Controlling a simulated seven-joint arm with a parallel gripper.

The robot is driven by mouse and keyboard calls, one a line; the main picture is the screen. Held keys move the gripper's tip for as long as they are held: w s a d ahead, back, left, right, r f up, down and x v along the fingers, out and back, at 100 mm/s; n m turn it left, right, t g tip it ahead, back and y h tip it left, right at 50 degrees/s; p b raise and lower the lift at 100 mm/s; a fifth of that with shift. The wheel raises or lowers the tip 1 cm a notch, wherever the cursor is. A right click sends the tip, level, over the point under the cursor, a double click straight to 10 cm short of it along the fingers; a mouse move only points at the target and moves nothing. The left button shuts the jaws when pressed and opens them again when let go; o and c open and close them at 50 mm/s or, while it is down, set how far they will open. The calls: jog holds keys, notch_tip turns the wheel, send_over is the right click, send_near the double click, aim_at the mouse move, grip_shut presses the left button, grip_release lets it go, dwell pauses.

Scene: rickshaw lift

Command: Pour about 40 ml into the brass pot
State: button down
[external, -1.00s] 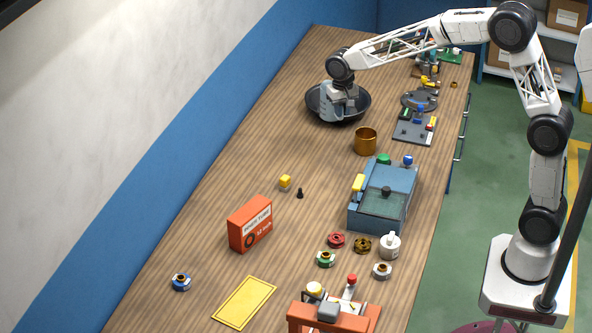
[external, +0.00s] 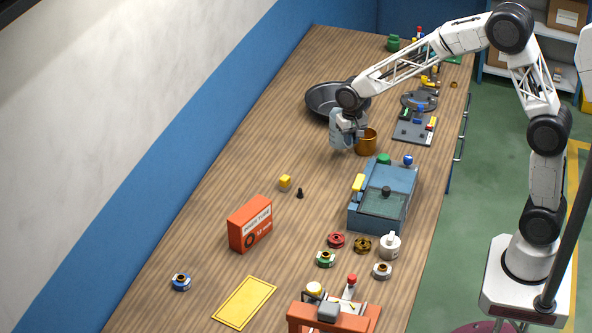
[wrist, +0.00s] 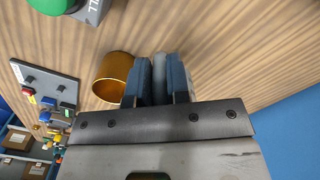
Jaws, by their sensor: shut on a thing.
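The brass pot (external: 366,143) stands upright on the wooden bench, right of the dark basin. In the wrist view the pot (wrist: 112,76) is just left of the fingers, and its inside is partly visible. My gripper (external: 345,137) is left of the pot and close to it; it partly overlaps the pot's left edge in the external view. In the wrist view my gripper (wrist: 158,82) is shut on a narrow grey object (wrist: 159,72) between its blue fingers. That object's full shape and any contents are hidden. I cannot tell whether it touches the pot.
The dark basin (external: 322,97) sits behind my gripper. A grey board with coloured parts (external: 413,132) lies right of the pot. A blue glass-topped box (external: 384,207) stands in front. An orange box (external: 250,225) is at front left. Bench left of my gripper is clear.

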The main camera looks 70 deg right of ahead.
jog(key=shift+f, duration=2.15)
jog(key=shift+s+d+r, duration=0.1)
jog(key=shift+s+d+r+t+y, duration=0.15)
jog(key=shift+s+d+t+y, duration=0.15)
jog(key=shift+t+y, duration=0.35)
jog(key=s+d+r+t+y, duration=0.3)
jog(key=t+y, duration=0.5)
jog(key=t, duration=0.1)
jog(key=shift+s+r+t, duration=0.3)
jog(key=shift+s+t, duration=0.05)
jog(key=shift+f+t+y, duration=0.4)
jog(key=shift+t+y, duration=0.15)
jog(key=shift+t, duration=0.15)
jog(key=shift+d+r, duration=0.1)
jog(key=shift+r, duration=0.05)
